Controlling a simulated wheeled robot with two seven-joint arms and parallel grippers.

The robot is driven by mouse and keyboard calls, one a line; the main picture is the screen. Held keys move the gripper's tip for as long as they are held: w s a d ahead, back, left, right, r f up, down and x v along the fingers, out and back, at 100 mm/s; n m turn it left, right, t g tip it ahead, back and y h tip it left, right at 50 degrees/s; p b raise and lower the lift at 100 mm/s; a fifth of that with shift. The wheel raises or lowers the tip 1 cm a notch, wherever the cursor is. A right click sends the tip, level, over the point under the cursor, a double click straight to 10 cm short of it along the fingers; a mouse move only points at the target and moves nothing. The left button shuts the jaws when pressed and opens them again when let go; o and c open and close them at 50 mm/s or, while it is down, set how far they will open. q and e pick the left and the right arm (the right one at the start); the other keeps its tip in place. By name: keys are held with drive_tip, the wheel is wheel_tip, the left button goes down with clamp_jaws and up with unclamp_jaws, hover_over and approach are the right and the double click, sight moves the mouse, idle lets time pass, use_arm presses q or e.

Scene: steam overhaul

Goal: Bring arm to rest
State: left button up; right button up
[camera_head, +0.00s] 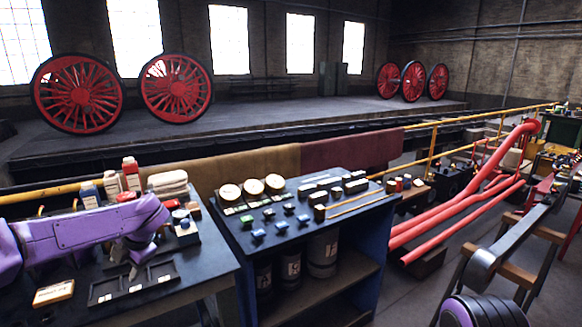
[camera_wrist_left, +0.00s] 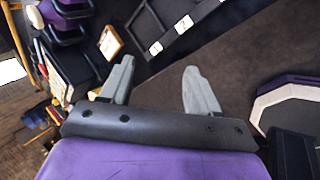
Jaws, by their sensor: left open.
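My left arm (camera_head: 90,228) is purple and reaches in from the left over the dark left table (camera_head: 215,262). Its gripper (camera_head: 140,262) points down over that table, beside a black compartment tray (camera_head: 105,292). In the left wrist view the two grey fingers of the gripper (camera_wrist_left: 158,66) are spread apart with nothing between them. The dark tabletop and part of the tray (camera_wrist_left: 150,22) show beyond the fingertips. My right gripper is not in view.
Bottles (camera_head: 131,174), folded cloths (camera_head: 168,184) and small parts crowd the left table's back. A yellow-and-white card (camera_head: 53,293) lies near its front. A blue workbench (camera_head: 345,262) with gauges (camera_head: 252,188) stands to the right. Red pipes (camera_head: 450,207) lie beyond.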

use_arm(q)
drive_tip(key=s+d+f+m+t, duration=0.25)
drive_tip(key=s+f+m, duration=0.2)
drive_tip(key=f, duration=0.35)
drive_tip(key=s+d+f+m+t, duration=0.1)
drive_tip(key=s+d+f+m, duration=0.25)
drive_tip(key=f+m, duration=0.3)
drive_tip(key=s+d+f+m+t, duration=0.2)
drive_tip(key=s+d+f+m, duration=0.15)
drive_tip(key=f, duration=0.45)
drive_tip(key=s+f+m+g+h, duration=0.1)
drive_tip(key=s+f+m, duration=0.2)
drive_tip(key=s, duration=0.6)
drive_tip(key=s+f+m+g+h, duration=0.1)
drive_tip(key=s+f+m, duration=0.3)
drive_tip(key=s, duration=0.6)
drive_tip(key=s+f+m+g+h, duration=0.1)
drive_tip(key=s+f+m+g, duration=0.1)
drive_tip(key=s, duration=0.7)
wheel_tip(320, 180, down, 2)
drive_tip(key=shift+s+d+m, duration=0.4)
drive_tip(key=shift+m, duration=0.25)
